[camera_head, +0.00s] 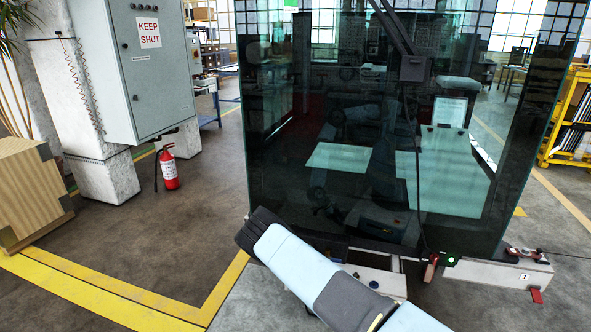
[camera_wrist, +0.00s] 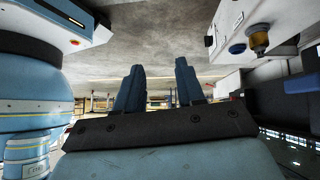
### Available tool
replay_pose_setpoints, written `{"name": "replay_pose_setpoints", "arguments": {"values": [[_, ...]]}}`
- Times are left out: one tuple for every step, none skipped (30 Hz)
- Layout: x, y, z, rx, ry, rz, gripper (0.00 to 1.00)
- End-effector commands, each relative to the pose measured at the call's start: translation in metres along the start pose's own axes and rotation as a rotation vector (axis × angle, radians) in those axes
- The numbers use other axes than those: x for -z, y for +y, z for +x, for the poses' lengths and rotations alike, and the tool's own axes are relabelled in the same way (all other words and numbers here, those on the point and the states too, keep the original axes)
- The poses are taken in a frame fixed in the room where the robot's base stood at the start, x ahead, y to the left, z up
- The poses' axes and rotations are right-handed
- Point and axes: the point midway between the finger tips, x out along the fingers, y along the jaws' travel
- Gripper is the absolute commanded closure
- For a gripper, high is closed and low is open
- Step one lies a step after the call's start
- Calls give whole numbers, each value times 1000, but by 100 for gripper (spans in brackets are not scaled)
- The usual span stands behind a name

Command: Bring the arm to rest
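My gripper (camera_wrist: 160,66) shows in the wrist view with two dark blue fingers standing apart. It is open and nothing shows between the fingers. Part of my light blue arm (camera_head: 300,268) crosses the lower middle of the head view, in front of the glass cab (camera_head: 330,180). I cannot make out the gripper in the head view. The wrist view looks upside down, with the concrete floor at the top. Light blue parts of my own body fill its left side, close to the gripper.
In the head view, a grey cabinet (camera_head: 150,65), a red fire extinguisher (camera_head: 168,169) and a wooden crate (camera_head: 28,190) stand left. Open floor (camera_head: 170,225) lies between them and the cab.

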Motion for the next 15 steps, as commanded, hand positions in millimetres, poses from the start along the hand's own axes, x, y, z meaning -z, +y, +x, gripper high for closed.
{"name": "replay_pose_setpoints", "arguments": {"values": [[11, -4, -15, -7, -25, -9, 62], [16, -5, -23, -11, -39, -20, 62], [25, -6, -34, -16, -58, -35, 62], [31, -8, -42, -19, -72, -45, 62], [38, -9, -49, -22, -86, -57, 62], [46, -10, -59, -26, -104, -73, 62], [52, -10, -66, -27, -119, -84, 62], [59, -11, -74, -29, -133, -96, 62], [68, -12, -83, -30, -151, -112, 62], [75, -12, -90, -31, -165, -123, 62], [82, -12, -97, -31, -179, -136, 62], [90, -12, -107, -31, -198, -153, 62], [98, -12, -113, -31, -212, -165, 62], [105, -12, -120, -30, -226, -177, 62], [114, -12, -129, -28, -244, -194, 62]]}}
